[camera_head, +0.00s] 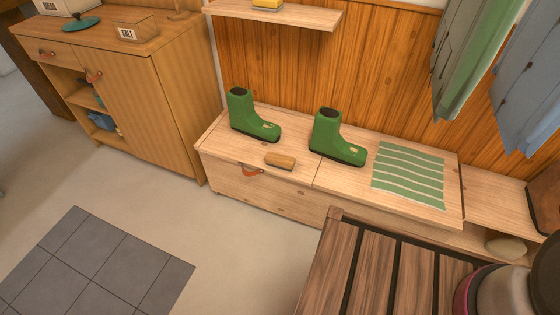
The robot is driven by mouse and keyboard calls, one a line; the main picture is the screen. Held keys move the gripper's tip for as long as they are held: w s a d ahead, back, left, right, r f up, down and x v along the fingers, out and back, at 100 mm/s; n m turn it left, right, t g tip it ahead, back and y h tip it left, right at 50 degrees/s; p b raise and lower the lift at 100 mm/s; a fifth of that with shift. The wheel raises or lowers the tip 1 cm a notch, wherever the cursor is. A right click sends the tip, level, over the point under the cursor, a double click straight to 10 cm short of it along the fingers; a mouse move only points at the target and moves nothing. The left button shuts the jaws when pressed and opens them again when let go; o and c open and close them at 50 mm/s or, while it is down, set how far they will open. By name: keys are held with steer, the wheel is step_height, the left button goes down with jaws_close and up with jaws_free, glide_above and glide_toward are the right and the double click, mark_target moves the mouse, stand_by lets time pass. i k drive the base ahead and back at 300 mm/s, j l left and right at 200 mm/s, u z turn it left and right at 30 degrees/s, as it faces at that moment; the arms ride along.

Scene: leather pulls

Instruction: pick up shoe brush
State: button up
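The shoe brush (281,161) is a small brown wooden block with a darker underside. It lies on the low wooden bench (225,152), close to its front edge, between and in front of two green boots. The left boot (250,117) stands upright behind it to the left. The right boot (335,140) stands upright to its right. Nothing covers the brush, and it touches neither boot. My gripper is not in view.
A striped green mat (409,175) lies on the bench's right part. A leather pull (250,169) hangs on the bench front below the brush. A slatted wooden surface (380,275) fills the lower right. A shelf (275,14) hangs above. Open floor (240,245) lies in front.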

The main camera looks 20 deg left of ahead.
mark_target(276, 160)
steer(key=u, duration=0.6)
steer(key=i+u, duration=0.1)
steer(key=u, duration=0.5)
steer(key=l+u, duration=0.1)
steer(key=u, duration=0.5)
steer(key=l+u, duration=0.1)
steer(key=u, duration=0.5)
steer(key=i+l+u, duration=0.1)
steer(key=u, duration=1.05)
steer(key=l+u, duration=0.1)
steer(key=u, duration=0.5)
steer(key=k+u, duration=0.1)
steer(key=u, duration=0.5)
steer(key=z, duration=0.45)
steer(key=l+z, duration=0.15)
steer(key=z, duration=0.3)
steer(key=k+l+z, duration=0.1)
steer(key=z, duration=0.35)
steer(key=l+z, duration=0.1)
steer(key=z, duration=0.8)
steer(key=l+z, duration=0.15)
steer(key=z, duration=0.3)
steer(key=i+z, duration=0.1)
steer(key=z, duration=0.35)
